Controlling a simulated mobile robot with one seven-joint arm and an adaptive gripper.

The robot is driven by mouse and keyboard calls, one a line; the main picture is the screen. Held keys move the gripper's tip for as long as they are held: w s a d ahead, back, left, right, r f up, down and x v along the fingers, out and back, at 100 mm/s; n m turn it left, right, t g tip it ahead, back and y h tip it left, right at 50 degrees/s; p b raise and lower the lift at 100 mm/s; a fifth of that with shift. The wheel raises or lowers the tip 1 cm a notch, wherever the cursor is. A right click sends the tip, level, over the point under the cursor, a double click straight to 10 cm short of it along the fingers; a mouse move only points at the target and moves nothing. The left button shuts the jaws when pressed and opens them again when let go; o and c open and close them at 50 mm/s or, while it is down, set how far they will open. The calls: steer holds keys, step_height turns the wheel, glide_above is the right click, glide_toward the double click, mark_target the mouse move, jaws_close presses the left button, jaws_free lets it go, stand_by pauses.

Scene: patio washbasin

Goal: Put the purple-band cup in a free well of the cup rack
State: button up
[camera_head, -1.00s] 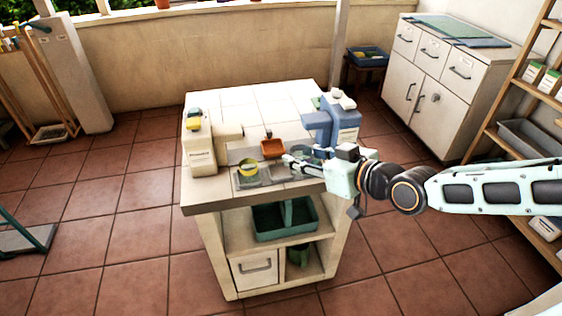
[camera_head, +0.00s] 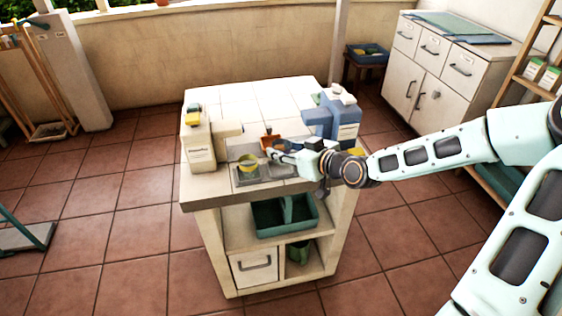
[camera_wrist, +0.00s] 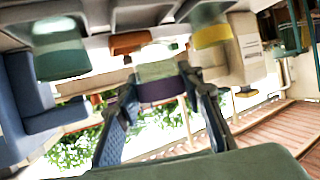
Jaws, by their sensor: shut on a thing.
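My gripper (camera_head: 275,151) is over the tiled counter, at the right of the yellow-band cup (camera_head: 248,162). In the wrist view its fingers (camera_wrist: 158,88) are shut on the purple-band cup (camera_wrist: 160,91), a pale green cup with a purple band. The purple-band cup cannot be made out in the head view. The grey cup rack (camera_head: 245,181) lies at the counter's front, with the yellow-band cup standing in its left part. The yellow band also shows in the wrist view (camera_wrist: 212,36). I cannot tell whether the held cup touches the rack.
An orange item (camera_head: 267,138) is just behind my gripper. The wrist view, tilted upside down, shows a green cup (camera_wrist: 60,52). The rear counter (camera_head: 250,95) is clear.

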steer(key=shift+w+a+f, duration=0.2)
steer(key=shift+w+f, duration=0.15)
steer(key=shift+f, duration=0.05)
steer(key=shift+w+a+f+b, duration=0.1)
steer(key=shift+f+b, duration=0.1)
steer(key=shift+f, duration=0.7)
steer(key=shift+w+f+b, duration=0.1)
steer(key=shift+f+b, duration=0.05)
steer(key=shift+f, duration=0.75)
steer(key=shift+f, duration=0.1)
steer(key=shift+f, duration=0.15)
steer(key=o, duration=1.1)
steer(key=shift+o, duration=0.2)
steer(key=shift+r, duration=0.2)
